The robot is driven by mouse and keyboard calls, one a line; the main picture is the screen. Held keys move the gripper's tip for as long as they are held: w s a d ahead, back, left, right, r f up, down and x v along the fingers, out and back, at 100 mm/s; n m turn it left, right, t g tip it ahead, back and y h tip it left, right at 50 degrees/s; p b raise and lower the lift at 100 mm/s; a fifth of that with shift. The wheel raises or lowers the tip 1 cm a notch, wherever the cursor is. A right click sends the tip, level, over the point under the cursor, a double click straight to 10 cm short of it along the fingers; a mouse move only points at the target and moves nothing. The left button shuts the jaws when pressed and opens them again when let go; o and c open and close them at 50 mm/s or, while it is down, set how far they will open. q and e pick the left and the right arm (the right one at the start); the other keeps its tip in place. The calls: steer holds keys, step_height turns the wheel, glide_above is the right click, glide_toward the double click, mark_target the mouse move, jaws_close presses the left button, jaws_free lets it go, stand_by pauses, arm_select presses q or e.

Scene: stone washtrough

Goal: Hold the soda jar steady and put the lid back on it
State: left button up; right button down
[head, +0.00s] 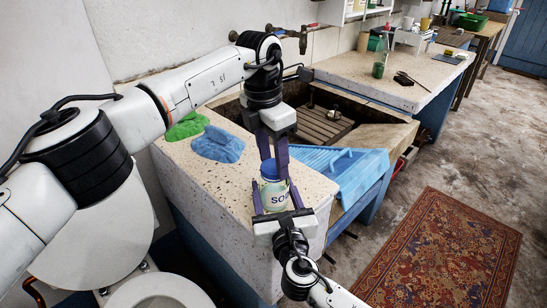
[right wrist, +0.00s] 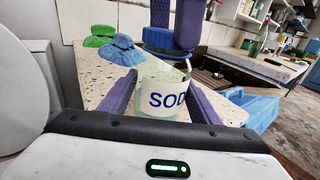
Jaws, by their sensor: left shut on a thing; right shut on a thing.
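The soda jar (head: 276,196), pale glass with a white label lettered in blue, stands upright near the front corner of the speckled stone counter. My right gripper (head: 277,204) is shut on the jar's sides from the near side, its purple fingers flanking the jar (right wrist: 163,97) in the right wrist view. My left gripper (head: 271,159) is shut on the lid from above.
A green cloth (head: 186,126) and a blue cloth (head: 218,145) lie on the counter (head: 232,186) left of the jar. The trough (head: 322,128) opens behind, with a blue washboard-like piece (head: 345,168) to the right. A green bottle (head: 380,63) stands on the farther counter.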

arm_select(q)
steer(key=m, duration=0.6)
steer(key=shift+g, duration=0.4)
steer(key=o, duration=1)
steer(key=shift+r, duration=2.3)
steer(key=o, duration=0.6)
steer(key=shift+c, duration=0.2)
